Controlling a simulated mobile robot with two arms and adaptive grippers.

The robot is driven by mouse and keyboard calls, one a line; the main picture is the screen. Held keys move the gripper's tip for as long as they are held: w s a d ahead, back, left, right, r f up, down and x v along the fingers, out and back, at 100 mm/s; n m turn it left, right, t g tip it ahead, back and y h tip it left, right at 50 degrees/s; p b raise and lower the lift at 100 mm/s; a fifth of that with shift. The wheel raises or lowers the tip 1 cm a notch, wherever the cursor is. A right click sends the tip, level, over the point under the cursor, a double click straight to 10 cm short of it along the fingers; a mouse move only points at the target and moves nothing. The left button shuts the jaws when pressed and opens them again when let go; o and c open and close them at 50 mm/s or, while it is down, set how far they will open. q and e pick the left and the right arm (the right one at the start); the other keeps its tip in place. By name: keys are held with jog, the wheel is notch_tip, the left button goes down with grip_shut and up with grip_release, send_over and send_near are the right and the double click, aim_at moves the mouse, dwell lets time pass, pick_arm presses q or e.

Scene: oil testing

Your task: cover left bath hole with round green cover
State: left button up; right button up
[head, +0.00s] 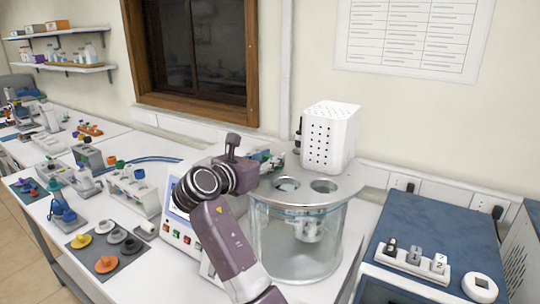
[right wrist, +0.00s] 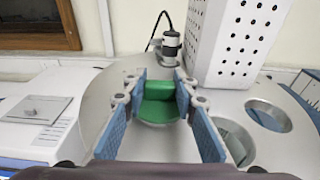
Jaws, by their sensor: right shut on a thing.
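My right gripper (head: 268,160) is above the left back part of the bath's metal lid, left of the holes. In the right wrist view (right wrist: 160,84) its blue-padded fingers are shut on the round green cover (right wrist: 157,108), a disc with a raised block. In the head view the cover is mostly hidden by the gripper. The left bath hole (head: 287,184) is open, to the right of and nearer than the gripper. The right bath hole (head: 323,186) is also open. Both holes sit in the lid (head: 345,188) of the glass bath (head: 290,250). My left gripper is out of view.
A white perforated box (head: 331,135) stands on the back of the lid, close to the gripper. Left of the bath are a control unit (head: 182,228), a tube rack (head: 135,190) and a mat (head: 88,260) with several covers. A blue-topped unit (head: 445,230) stands at the right.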

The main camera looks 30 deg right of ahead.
jog(key=shift+f, duration=0.55)
dwell(0.5)
jog(key=o, duration=0.8)
jog(key=shift+a, duration=0.1)
